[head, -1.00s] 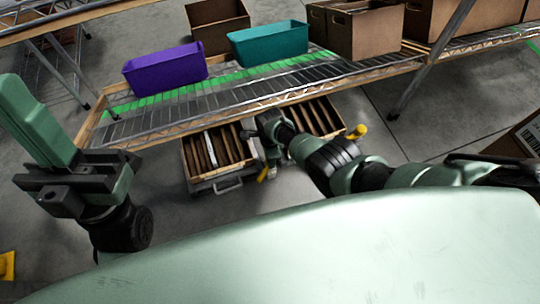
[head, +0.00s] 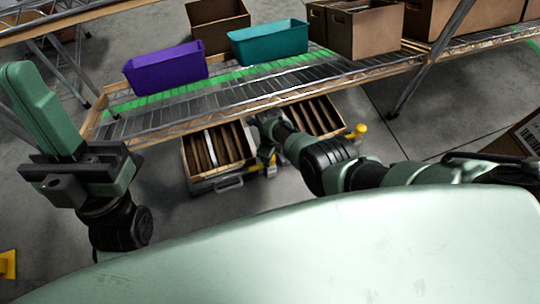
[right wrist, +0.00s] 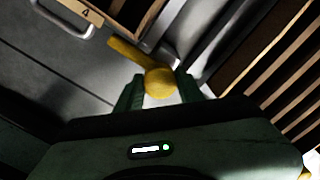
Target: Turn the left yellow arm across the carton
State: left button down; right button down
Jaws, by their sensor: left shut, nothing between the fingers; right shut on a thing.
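The left yellow arm (right wrist: 125,50) runs to a round yellow knob that sits between the fingers of my right gripper (right wrist: 160,86) in the right wrist view. That gripper is shut on the knob. In the head view my right gripper (head: 267,155) is at the gap between two cartons, and only a small bit of yellow shows beside it. The left carton (head: 190,160) stands tilted under the shelf, with several brown dividers inside. The right carton (head: 343,124) is beside it. My left gripper (head: 32,85) is shut and empty, raised at the far left.
A right yellow arm (head: 357,131) shows at the right carton's edge. A wire shelf (head: 250,90) overhangs both cartons, carrying a purple bin (head: 165,70), a teal bin (head: 268,44) and brown boxes (head: 365,30). A grey handle (head: 229,184) juts out before the left carton. Floor left of it is clear.

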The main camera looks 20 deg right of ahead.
jog(key=shift+s, duration=0.15)
dwell(0.3)
jog(key=c, duration=0.9)
grip_release()
